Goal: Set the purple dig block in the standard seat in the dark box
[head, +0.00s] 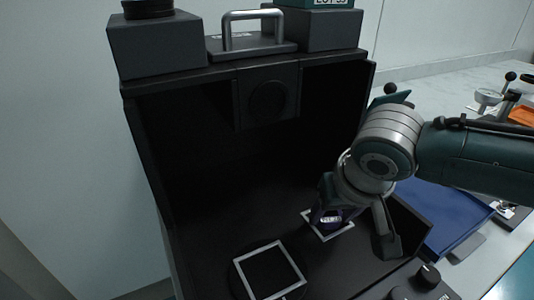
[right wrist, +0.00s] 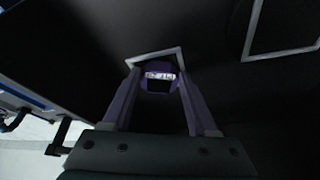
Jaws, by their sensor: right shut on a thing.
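The dark box (head: 190,150) stands open toward me. Two white square outlines mark its floor: a front one (head: 268,270) on a round dark base, empty, and a right one (head: 345,229). My right gripper (head: 334,208) reaches down inside the box, shut on the purple block (head: 331,217) over the right outline. In the right wrist view the block (right wrist: 160,81), with a bright label, sits between the fingertips, and the outline (right wrist: 155,54) shows around its far side. I cannot tell whether the block touches the floor, or which outline is the standard seat. My left gripper is out of view.
A metal handle (head: 252,28) and dark blocks top the box. The right wall is low, close to my right wrist. A blue tray (head: 447,215) lies outside on the right; knobs (head: 428,277) are at the front right. The box floor's left part is clear.

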